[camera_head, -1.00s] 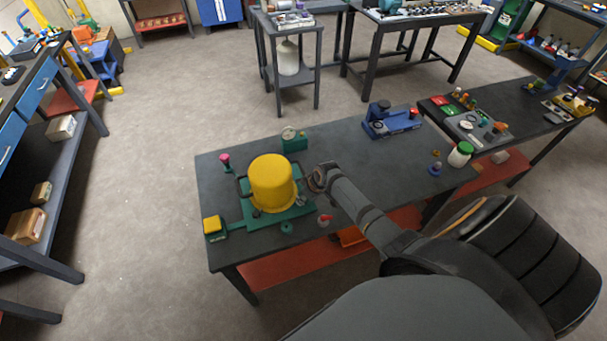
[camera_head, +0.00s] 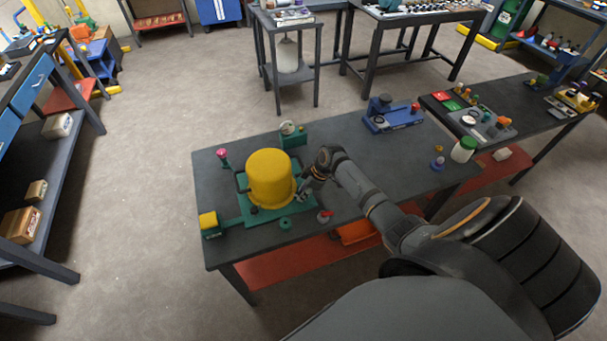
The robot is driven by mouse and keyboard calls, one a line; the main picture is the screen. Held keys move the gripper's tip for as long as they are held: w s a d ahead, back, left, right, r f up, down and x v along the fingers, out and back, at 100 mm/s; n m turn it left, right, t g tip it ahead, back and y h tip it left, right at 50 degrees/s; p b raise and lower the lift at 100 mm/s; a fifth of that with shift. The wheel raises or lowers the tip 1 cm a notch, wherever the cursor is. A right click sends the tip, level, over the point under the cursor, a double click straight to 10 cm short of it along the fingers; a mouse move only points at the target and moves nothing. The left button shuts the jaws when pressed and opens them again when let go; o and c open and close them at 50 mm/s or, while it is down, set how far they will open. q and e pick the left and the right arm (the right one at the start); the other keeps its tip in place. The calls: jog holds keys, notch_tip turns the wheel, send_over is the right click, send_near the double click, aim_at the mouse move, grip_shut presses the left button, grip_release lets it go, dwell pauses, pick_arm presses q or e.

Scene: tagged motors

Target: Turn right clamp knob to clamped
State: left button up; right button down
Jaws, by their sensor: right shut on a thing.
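The yellow motor housing (camera_head: 268,178) stands upright on a green fixture plate (camera_head: 247,219) at the left part of the dark bench. A dark clamp bar (camera_head: 240,184) shows at the housing's left side. My right arm reaches in from the lower right, and my right gripper (camera_head: 306,187) is at the housing's right side, pointing down. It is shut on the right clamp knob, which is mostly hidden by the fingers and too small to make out. My left gripper is not in view.
A green gauge box (camera_head: 293,137), a pink-topped knob (camera_head: 222,154), a yellow-topped block (camera_head: 208,220) and a red-handled part (camera_head: 324,216) surround the fixture. A blue device (camera_head: 392,115) stands at the back right. The bench middle is clear apart from my arm.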

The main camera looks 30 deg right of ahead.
jog(key=c, duration=1.1)
grip_release()
jog(key=v, duration=1.2)
jog(key=shift+w, duration=0.1)
